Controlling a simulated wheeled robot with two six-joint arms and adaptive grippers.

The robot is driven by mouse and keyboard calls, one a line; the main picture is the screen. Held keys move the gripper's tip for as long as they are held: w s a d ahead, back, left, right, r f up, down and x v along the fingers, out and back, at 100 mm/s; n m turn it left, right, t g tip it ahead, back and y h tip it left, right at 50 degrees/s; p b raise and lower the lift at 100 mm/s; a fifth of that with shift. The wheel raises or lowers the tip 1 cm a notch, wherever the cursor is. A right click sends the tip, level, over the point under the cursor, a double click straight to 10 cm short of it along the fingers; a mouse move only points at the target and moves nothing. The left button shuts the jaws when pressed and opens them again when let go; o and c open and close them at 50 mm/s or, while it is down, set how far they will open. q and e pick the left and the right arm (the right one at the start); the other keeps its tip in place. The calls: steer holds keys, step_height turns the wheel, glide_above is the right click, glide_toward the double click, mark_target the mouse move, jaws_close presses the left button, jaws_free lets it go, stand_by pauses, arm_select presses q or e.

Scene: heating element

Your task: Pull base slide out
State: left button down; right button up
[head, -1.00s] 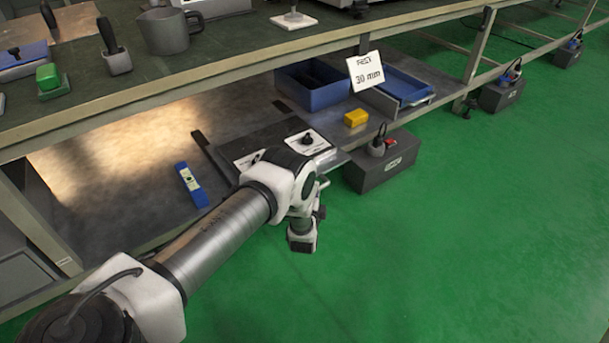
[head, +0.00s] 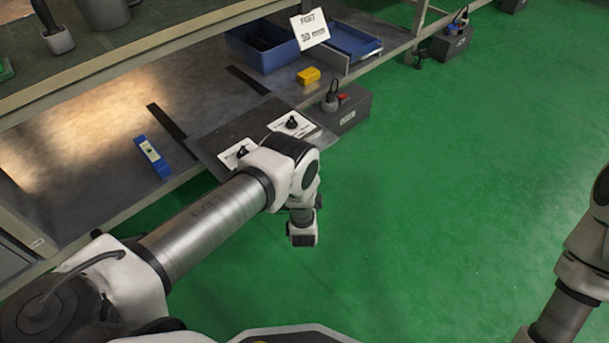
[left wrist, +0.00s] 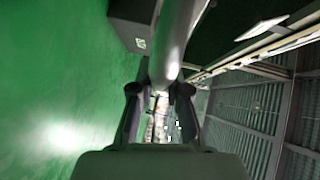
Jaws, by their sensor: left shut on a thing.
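The base slide (head: 228,132) is a dark flat plate with two white labelled panels, each with a black knob. In the head view it juts out from the lower shelf over the green floor. My left arm covers its near edge, and hides the left gripper's fingers there. In the left wrist view my left gripper (left wrist: 160,95) is shut on a smooth grey bar (left wrist: 176,45), which looks like the slide's handle. My right arm shows at the right edge of the head view; its gripper is out of frame.
The lower shelf (head: 85,150) holds a blue level-like tool (head: 153,157), a yellow block (head: 308,76) and blue bins (head: 262,45). A grey box (head: 347,108) with a red switch stands beside the slide. The green floor (head: 440,200) is open.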

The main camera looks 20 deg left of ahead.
arm_select(q)
steer(key=c, duration=1.1)
jaws_free()
steer(key=shift+c, duration=0.2)
steer(key=v, duration=1.2)
